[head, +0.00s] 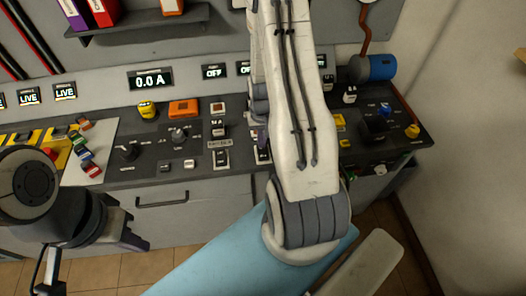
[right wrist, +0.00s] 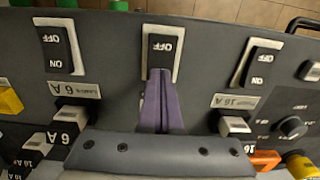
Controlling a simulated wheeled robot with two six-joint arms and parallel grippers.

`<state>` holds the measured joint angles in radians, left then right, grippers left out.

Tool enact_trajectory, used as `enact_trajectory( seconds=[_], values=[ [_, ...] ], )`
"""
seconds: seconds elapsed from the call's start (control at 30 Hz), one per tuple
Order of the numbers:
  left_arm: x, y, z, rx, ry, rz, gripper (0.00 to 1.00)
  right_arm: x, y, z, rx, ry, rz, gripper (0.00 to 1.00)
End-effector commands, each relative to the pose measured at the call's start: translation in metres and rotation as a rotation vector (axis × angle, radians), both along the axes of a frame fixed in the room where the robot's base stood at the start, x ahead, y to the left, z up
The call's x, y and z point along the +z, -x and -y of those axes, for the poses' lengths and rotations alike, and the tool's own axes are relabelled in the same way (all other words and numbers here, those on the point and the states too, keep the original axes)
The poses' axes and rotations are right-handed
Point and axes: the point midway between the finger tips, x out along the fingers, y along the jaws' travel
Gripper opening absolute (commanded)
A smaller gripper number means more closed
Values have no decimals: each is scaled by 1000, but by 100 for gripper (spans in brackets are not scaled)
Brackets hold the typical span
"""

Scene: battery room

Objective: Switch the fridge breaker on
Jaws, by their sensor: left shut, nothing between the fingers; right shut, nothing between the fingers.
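In the right wrist view a black rocker breaker (right wrist: 163,47) in a pale frame stands in the middle of a row. Its OFF end shows. My right gripper (right wrist: 160,78) is shut and empty, its purple fingertips over the rocker's other end; I cannot tell whether they touch. The label under this breaker is hidden by the gripper, so I cannot read whether it is the fridge breaker. In the head view my right gripper (head: 259,138) is mostly hidden behind my forearm, over the console. My left gripper (head: 118,236) is shut at the lower left, in front of the console.
Neighbouring rockers stand left (right wrist: 58,50) and right (right wrist: 258,63), with a 6 A label (right wrist: 75,90) and a 16 A label (right wrist: 236,101). On the console (head: 190,178), displays read 0.0 A (head: 150,79) and OFF (head: 214,71). Knobs and an orange block (head: 183,109) stand nearby.

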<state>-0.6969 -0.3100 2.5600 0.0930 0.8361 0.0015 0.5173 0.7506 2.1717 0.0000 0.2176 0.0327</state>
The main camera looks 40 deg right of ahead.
Motion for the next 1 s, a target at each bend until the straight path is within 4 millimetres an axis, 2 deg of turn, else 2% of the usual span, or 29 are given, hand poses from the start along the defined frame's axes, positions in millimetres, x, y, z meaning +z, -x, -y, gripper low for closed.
enact_trajectory(
  seconds=[0.17, 0.37, 1.0],
  values=[
    [-3, 0, 0, 0, 0, 0, 0, -4, 1, 0, 0, -1, -2, 0],
    [3, 0, 0, 0, 0, 0, 0, 3, 1, 0, 0, -1, -2, 0],
    [47, 0, 0, 0, 0, 0, 0, 55, 1, 0, 0, -1, -2, 0]
  ],
)
